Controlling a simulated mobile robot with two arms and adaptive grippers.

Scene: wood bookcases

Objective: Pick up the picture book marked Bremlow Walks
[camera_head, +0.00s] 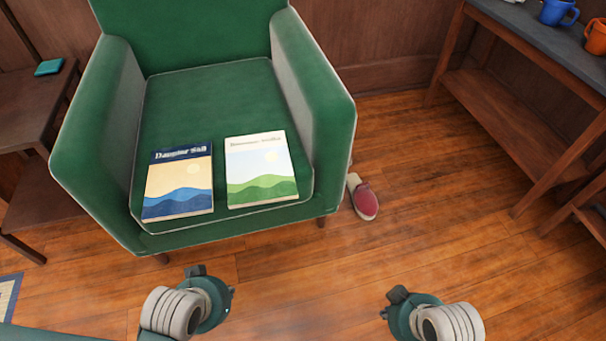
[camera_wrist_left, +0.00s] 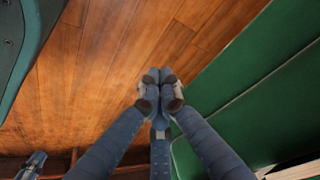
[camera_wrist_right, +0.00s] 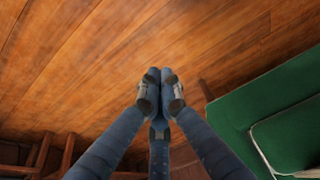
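Two picture books lie flat side by side on the green armchair's seat in the head view. The right one (camera_head: 261,168) has a white cover with a pale sun, green hills and a small blurred title that looks like Bremlow Walks. The left one (camera_head: 179,181) has a dark blue title band, a cream sky and blue hills. My left gripper (camera_head: 196,271) is in front of the chair, apart from the books. Its fingertips meet with nothing between them in the left wrist view (camera_wrist_left: 160,76). My right gripper (camera_head: 397,294) is over open floor; its fingertips also meet, empty, in the right wrist view (camera_wrist_right: 160,76).
The green armchair (camera_head: 322,95) has raised arms on both sides of the seat. A red slipper (camera_head: 363,198) lies beside it. A wooden side table (camera_head: 27,105) stands left, a shelf table (camera_head: 510,110) with mugs right. The floor in front is clear.

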